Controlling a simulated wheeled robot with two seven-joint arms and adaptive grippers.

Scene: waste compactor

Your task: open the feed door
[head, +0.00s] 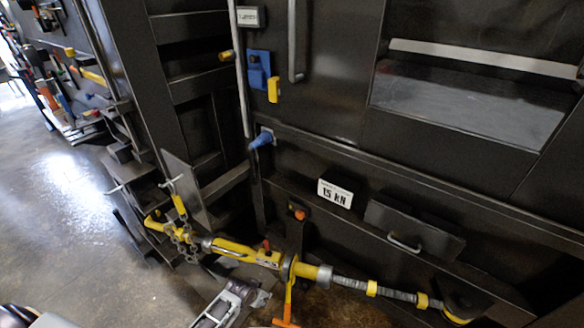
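The feed door appears to be the large dark panel (335,75) at the upper middle. It looks closed, flush with the machine front. It has a vertical bar handle (297,40) near its left edge. A blue latch block (258,70) with a yellow tab (273,91) sits left of the handle. A blue lever (262,139) sticks out below. My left gripper (250,283) is low at the bottom edge, well below the door and touching none of its parts. Its finger gap is unclear against the clutter.
A yellow bar tool (245,253) with a chain and a ribbed hose (350,284) cross the space before the machine. A small flap (415,230) and a "15 kN" sign (335,193) are on the lower front. Open floor (60,220) lies left.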

